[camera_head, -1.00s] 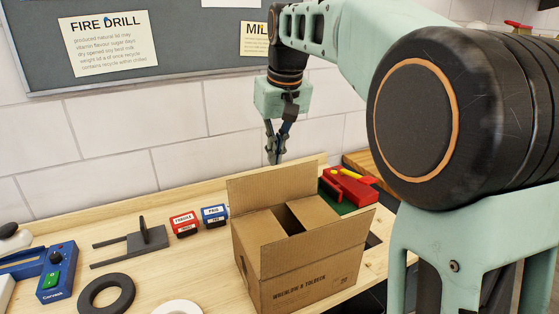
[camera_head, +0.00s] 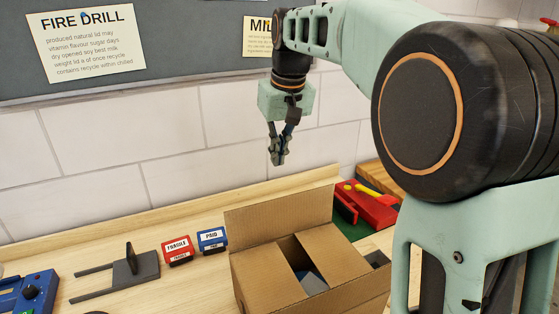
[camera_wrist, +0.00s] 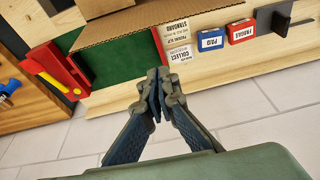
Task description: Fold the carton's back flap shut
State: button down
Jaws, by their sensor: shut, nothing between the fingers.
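The brown carton (camera_head: 268,292) stands on the bench in the head view. Its back flap (camera_head: 280,228) stands roughly upright along the far edge. The left and right flaps lie inward, with a gap between them where something grey shows inside. My gripper (camera_head: 277,163) points down, shut and empty, above and apparently behind the back flap, apart from it. In the wrist view, my gripper's closed fingertips (camera_wrist: 160,85) are over the bench's back edge, with the brown cardboard edge (camera_wrist: 150,22) near the top of the picture.
Red (camera_head: 177,250) and blue (camera_head: 212,239) label blocks and a dark forked stand (camera_head: 128,270) are to the left. The tiled wall (camera_head: 170,150) is close behind.

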aim_at(283, 217)
notch_tip(283, 217, down, 8)
jog(key=s, duration=0.1)
jog(key=shift+s+d+r+p, duration=0.15)
jog(key=shift+s+d+p, duration=0.2)
jog(key=shift+s+p, duration=0.1)
jog(key=shift+b, duration=0.5)
